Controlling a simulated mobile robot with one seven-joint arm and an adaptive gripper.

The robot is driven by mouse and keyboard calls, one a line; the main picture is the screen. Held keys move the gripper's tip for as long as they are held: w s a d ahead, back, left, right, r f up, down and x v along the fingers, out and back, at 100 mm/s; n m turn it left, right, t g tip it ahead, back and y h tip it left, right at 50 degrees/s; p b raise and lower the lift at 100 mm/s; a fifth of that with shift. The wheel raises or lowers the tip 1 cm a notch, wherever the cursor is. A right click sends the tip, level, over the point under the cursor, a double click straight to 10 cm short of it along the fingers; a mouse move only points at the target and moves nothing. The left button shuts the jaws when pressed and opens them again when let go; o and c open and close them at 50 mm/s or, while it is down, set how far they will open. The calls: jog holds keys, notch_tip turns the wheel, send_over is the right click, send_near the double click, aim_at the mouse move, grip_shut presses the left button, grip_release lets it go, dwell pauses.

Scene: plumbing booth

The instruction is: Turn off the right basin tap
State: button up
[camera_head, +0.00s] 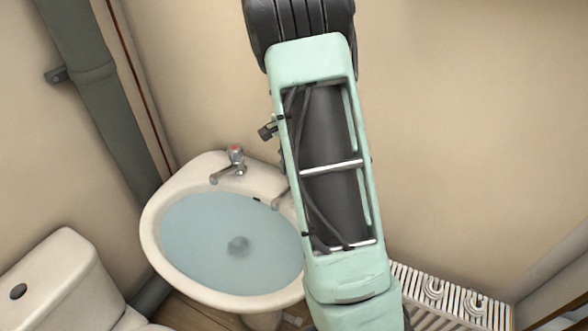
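The white basin (155,225) is filled with bluish water. The left tap (234,160), metal with a red mark on top, stands on the basin's back rim. Of the right tap (281,198), only part of the spout shows at the right of the rim. Its handle is hidden behind my pale green arm. A small dark part sticks out at the arm's left edge, above the right tap; it may belong to my gripper (267,132). The rest of the gripper is hidden behind the arm, so its fingers and any contact with the tap cannot be seen.
A white toilet cistern (60,275) stands at the lower left. A grey pipe (92,90) runs down the wall at the left. A white radiator (450,295) is low at the right. The beige wall (470,130) at the right is bare.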

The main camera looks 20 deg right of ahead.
jog(key=o, duration=1.2)
jog(key=shift+c, duration=0.2)
notch_tip(320, 180, up, 12)
